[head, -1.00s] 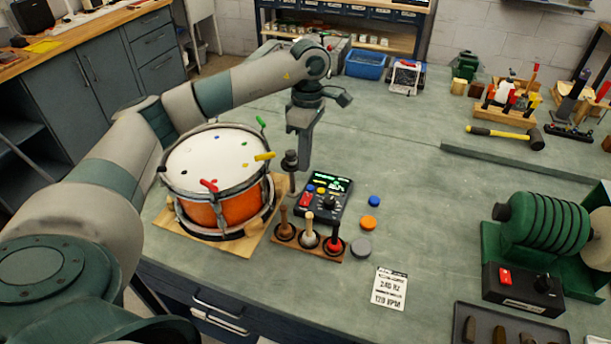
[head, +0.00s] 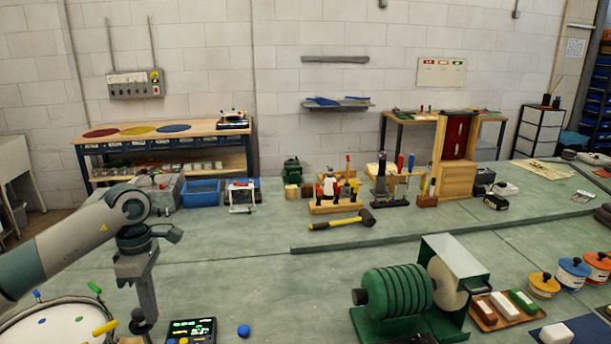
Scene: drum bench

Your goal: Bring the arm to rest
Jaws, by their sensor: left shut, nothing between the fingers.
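My left arm enters from the left edge in the head view. Its gripper (head: 149,312) points down, shut and empty, just right of the drum (head: 45,325). Only part of the drum's white head and rim shows at the bottom left, with green, blue and yellow pieces around it. A dark knob (head: 138,327) stands close beside the fingertips; I cannot tell if they touch. My right gripper is not in view.
A green ribbed machine (head: 398,295) stands at lower centre. A mallet (head: 342,219) lies farther back. The bench between is clear.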

